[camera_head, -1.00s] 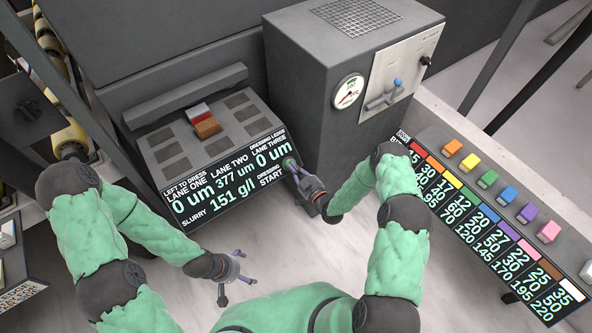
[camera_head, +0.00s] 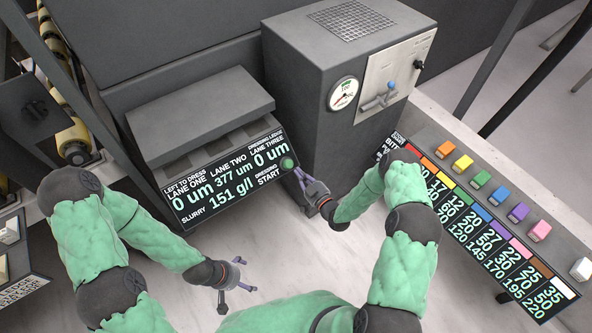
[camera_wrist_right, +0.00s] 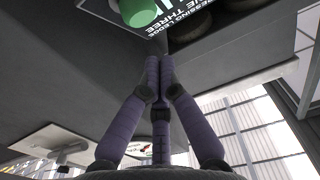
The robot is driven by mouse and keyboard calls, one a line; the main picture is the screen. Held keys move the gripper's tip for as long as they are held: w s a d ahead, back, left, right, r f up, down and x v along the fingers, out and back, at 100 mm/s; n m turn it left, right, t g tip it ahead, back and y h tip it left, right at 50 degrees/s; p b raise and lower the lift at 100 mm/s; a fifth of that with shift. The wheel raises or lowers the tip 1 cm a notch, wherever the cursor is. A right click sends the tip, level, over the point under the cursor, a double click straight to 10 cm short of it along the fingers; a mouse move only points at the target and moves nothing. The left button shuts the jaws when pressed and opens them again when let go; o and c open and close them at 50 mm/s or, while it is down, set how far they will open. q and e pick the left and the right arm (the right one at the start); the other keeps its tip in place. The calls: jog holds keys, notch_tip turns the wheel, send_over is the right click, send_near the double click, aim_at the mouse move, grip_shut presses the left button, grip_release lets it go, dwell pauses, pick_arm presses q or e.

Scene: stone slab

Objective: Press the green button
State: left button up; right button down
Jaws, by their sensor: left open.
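The green button (camera_head: 287,164) is a round knob at the right end of the black display panel (camera_head: 228,190), by the words "DRESSING START". It also shows at the top of the right wrist view (camera_wrist_right: 138,12). My right gripper (camera_head: 299,172) is just to the lower right of the button, with its purple fingertips close to it. In the wrist view its fingers meet at the tips with nothing between them, and a gap shows between them and the button. My left gripper (camera_head: 243,274) is open and empty over the pale floor, below the panel.
A grey cover (camera_head: 200,115) lies over the lanes behind the panel. A tall grey cabinet (camera_head: 320,130) with a gauge (camera_head: 343,93) stands right of the button. A ledge of coloured blocks (camera_head: 463,163) with a number chart is at the right.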

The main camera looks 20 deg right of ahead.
jog(key=p+v, duration=0.1)
jog(key=v, duration=0.6)
jog(key=shift+r, duration=0.15)
dwell(0.8)
jog(key=s+a+f+m+g+h, duration=0.2)
jog(key=s+a+f+m+g, duration=0.1)
jog(key=s+a+f+g, duration=0.5)
jog(key=s+a+r+m+g, duration=0.1)
jog(key=s+g, duration=0.3)
jog(key=s, duration=0.4)
jog(key=s+a+r+m+g, duration=0.1)
jog(key=s+r+m+g, duration=0.1)
jog(key=s, duration=0.6)
jog(key=r+g, duration=0.1)
jog(key=g, duration=0.1)
jog(key=shift+s+a+r+g, duration=0.25)
jog(key=shift+s+a+g, duration=0.05)
jog(key=shift+s+a, duration=0.1)
